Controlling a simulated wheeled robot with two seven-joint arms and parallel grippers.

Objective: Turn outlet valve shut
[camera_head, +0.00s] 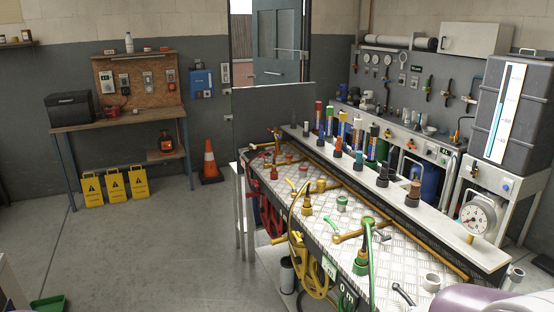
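A long workbench with a ribbed metal top (320,228) runs from the centre to the lower right. A yellow pipe (412,233) runs along it. A brass fitting with a lever (347,237) sits near the middle, beside a green-topped upright fitting (368,226). A green-handled fitting (362,262) stands at the front edge. Red fittings (284,158) are at the far end. I cannot tell which of these is the outlet valve, nor whether it is open or shut.
A pressure gauge (478,217) and a grey tank with a level scale (518,110) stand at the right. Yellow hoses (312,262) hang at the bench front. A traffic cone (209,160) and yellow signs (115,185) stand behind.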

